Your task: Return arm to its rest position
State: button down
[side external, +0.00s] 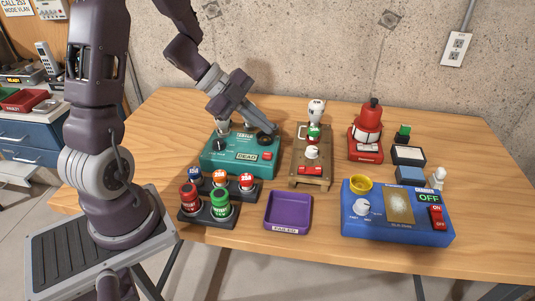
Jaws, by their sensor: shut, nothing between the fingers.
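My gripper (270,131) reaches down from the upper left over the teal panel box (228,165) on the wooden table. Its fingers are shut and look empty. The fingertips are close to a dark round part (265,140) at the box's right rear; I cannot tell whether they touch it. The rest of my arm stands at the left and bends over the table's left half, away from its base.
A wooden stand (297,172) with a bulb is right of the teal box. Several coloured cylinders in dark racks (217,222), a purple tray (288,229) and a blue box (385,229) stand in front. A red device (366,140) is behind. A concrete wall closes the back.

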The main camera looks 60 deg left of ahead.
jog(key=w+a+r+n+t+y, duration=0.3)
jog(key=r+n+y, duration=0.35)
jog(key=r, duration=0.45)
jog(key=s+r+n+y, duration=0.3)
jog(key=s+n, duration=0.1)
jog(key=s, duration=0.1)
jog(key=s+d+f+n+g+h, duration=0.1)
jog(key=s+d+n+g+h, duration=0.1)
jog(key=s+d, duration=0.4)
jog(key=s+d+n+g+h, duration=0.1)
jog(key=s+d+n+g, duration=0.1)
jog(key=s+d+n, duration=0.2)
jog(key=s+d, duration=0.3)
jog(key=s, duration=0.5)
jog(key=shift+f+g+h, duration=0.3)
jog(key=shift+f+h, duration=0.05)
jog(key=shift+f, duration=0.05)
